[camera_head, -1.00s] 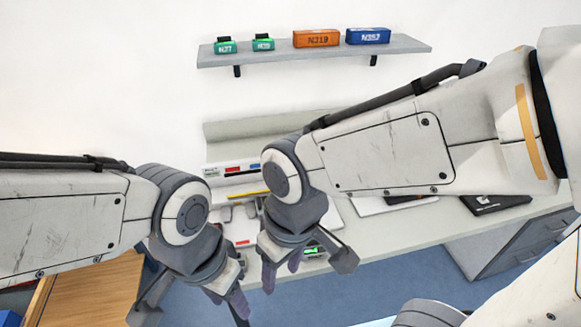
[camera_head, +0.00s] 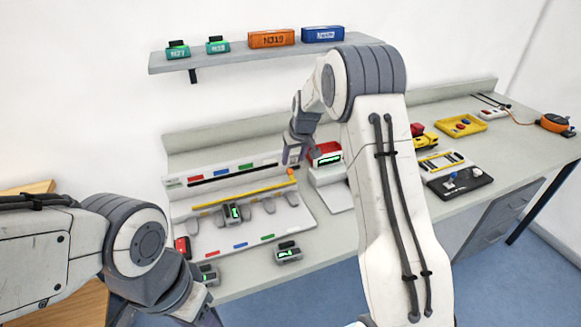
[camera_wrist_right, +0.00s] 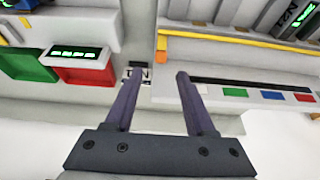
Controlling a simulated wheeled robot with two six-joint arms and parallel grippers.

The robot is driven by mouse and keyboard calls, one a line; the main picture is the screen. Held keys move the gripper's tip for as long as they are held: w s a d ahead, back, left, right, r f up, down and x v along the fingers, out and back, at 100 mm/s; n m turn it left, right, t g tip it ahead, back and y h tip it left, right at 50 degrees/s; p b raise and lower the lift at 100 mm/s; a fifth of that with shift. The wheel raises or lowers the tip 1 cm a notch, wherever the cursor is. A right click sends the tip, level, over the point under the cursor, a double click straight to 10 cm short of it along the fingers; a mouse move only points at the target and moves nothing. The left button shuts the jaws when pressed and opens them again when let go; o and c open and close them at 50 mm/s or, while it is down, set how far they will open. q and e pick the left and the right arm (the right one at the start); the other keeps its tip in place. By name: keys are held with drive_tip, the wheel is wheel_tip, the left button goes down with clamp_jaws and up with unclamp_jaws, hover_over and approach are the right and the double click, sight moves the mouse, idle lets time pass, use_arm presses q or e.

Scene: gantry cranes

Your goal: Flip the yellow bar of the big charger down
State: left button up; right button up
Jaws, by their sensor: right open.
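The big charger (camera_head: 215,237) is a wide white unit lying on the bench, with coloured marks along its back and front. Its yellow bar (camera_head: 243,194) runs lengthwise above the slots and ends in an orange tip at the right. The bar also shows at the top of the right wrist view (camera_wrist_right: 215,38). My right gripper (camera_head: 291,160) is open and empty near the orange tip; its fingers (camera_wrist_right: 159,72) point toward the gap beside the bar's end. My left gripper (camera_head: 190,308) is low at the front left, its fingers largely hidden.
A small charger with a red block (camera_head: 325,153) stands just right of the big charger. A grey battery (camera_head: 288,253) lies at the bench front. A shelf (camera_head: 262,59) with several boxes hangs above. A yellow tray (camera_head: 460,126) and black pad (camera_head: 459,184) are farther right.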

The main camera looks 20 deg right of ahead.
sight(290, 170)
drive_tip(key=p+x, duration=0.1)
drive_tip(key=x, duration=0.5)
drive_tip(key=shift+w+f, duration=0.1)
drive_tip(key=shift+f, duration=0.2)
clamp_jaws()
